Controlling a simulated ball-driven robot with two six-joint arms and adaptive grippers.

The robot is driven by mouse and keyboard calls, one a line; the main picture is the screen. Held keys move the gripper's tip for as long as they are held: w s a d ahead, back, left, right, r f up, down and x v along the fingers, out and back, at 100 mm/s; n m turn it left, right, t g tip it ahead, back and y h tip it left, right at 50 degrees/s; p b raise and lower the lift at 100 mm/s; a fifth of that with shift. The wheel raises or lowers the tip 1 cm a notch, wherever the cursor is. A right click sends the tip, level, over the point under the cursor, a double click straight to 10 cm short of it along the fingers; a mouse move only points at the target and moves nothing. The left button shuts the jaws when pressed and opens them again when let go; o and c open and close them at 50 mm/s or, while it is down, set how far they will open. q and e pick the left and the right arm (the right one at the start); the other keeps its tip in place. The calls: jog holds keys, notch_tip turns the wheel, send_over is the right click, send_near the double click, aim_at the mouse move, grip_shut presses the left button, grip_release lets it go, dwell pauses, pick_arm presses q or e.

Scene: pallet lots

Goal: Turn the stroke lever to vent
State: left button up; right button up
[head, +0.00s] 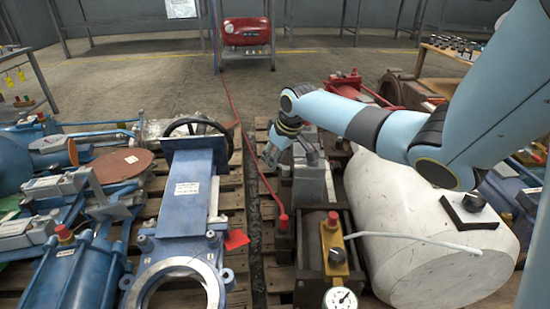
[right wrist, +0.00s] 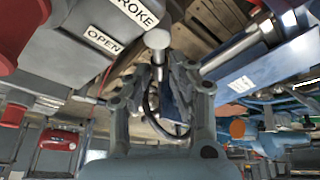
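My right gripper (head: 272,153) hangs over the gap beside a grey valve housing (head: 310,183) in the head view. In the right wrist view the same gripper (right wrist: 158,78) has its two fingers apart. A lever with a pale round knob (right wrist: 157,38) and a metal rod stands in line with the space between the fingertips; I cannot tell whether either finger touches it. The grey housing (right wrist: 75,50) beside it carries labels reading "STROKE" and "OPEN" (right wrist: 103,41). No vent label is readable. My left gripper is not in view.
A blue gate valve (head: 190,195) with a black handwheel lies on the left pallet. A white cylinder (head: 415,235) lies below my right arm. A gauge (head: 340,299) and a red-knobbed rod (head: 283,218) stand near the housing. A red tank (head: 246,31) is far back.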

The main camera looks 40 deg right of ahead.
grip_shut()
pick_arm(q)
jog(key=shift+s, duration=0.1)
pick_arm(e)
jog(key=shift+a+n+y+p, duration=0.3)
jog(key=shift+n+p, duration=0.1)
jog(key=shift+n, duration=0.5)
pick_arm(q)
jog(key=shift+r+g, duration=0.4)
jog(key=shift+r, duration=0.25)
pick_arm(e)
jog(key=shift+s+a+n+g+y, duration=0.2)
jog(key=shift+a+n+y, duration=0.15)
jog(key=shift+n, duration=0.65)
jog(key=shift+s+a+n+g+y, duration=0.2)
jog(key=shift+n+y, duration=0.25)
jog(key=shift+n, duration=0.55)
jog(key=shift+s+a+n+y, duration=0.15)
jog(key=shift+a+n+y, duration=0.25)
jog(key=shift+n, duration=0.6)
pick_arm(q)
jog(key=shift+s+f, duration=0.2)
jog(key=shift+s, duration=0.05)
